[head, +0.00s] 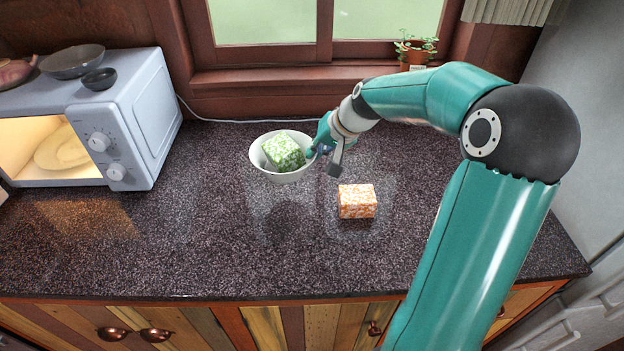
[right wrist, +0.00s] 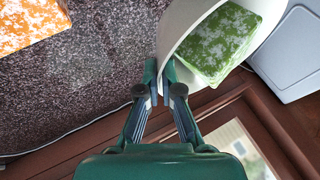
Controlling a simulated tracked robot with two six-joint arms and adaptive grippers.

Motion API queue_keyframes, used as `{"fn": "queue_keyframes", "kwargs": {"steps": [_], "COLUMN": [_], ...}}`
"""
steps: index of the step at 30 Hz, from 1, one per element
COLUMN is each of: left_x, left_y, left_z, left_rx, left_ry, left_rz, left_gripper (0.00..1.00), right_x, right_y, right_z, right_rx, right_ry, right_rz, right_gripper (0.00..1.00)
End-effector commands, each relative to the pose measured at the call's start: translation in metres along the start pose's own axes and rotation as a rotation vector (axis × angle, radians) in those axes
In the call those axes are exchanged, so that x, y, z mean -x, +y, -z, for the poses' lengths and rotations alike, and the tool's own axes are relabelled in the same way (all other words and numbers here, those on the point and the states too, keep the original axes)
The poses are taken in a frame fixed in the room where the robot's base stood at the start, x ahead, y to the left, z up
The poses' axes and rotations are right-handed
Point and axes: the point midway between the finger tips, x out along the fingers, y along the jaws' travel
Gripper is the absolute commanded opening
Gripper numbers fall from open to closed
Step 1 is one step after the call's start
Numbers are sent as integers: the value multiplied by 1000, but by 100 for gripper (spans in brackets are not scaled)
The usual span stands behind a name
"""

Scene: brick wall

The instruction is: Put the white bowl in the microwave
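The white bowl (head: 270,172) stands on the dark counter, with a green-and-white block (head: 284,151) inside it. My right gripper (head: 318,150) is at the bowl's right rim. In the right wrist view, the fingertips (right wrist: 160,78) of my right gripper are close together with the wall of the bowl (right wrist: 176,30) between them. The green block (right wrist: 218,42) shows inside the bowl there. The microwave (head: 128,125) stands at the left, its front open and its inside lit, with a round plate (head: 62,150) in it. My left gripper is not in view.
An orange-and-white block (head: 357,201) lies on the counter (head: 230,245) right of the bowl. Two dark bowls (head: 72,61) (head: 99,79) sit on top of the microwave. A potted plant (head: 415,52) stands by the window. The counter between bowl and microwave is clear.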

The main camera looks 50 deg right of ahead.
Motion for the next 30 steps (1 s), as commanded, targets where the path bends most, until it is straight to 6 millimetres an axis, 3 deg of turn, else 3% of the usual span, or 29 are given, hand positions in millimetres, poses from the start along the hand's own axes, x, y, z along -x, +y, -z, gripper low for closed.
{"fn": "queue_keyframes", "kwargs": {"steps": [3,11,18,30], "left_x": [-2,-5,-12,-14], "left_y": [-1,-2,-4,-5], "left_z": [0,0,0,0], "left_rx": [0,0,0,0], "left_ry": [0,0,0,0], "left_rz": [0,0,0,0], "left_gripper": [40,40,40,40], "right_x": [-18,-35,-61,-67], "right_y": [10,19,34,37], "right_z": [-7,-13,-24,-27], "right_rx": [-3,-1,-4,-2], "right_ry": [1,4,3,5], "right_rz": [1,2,2,2], "right_gripper": [0,0,0,0]}}
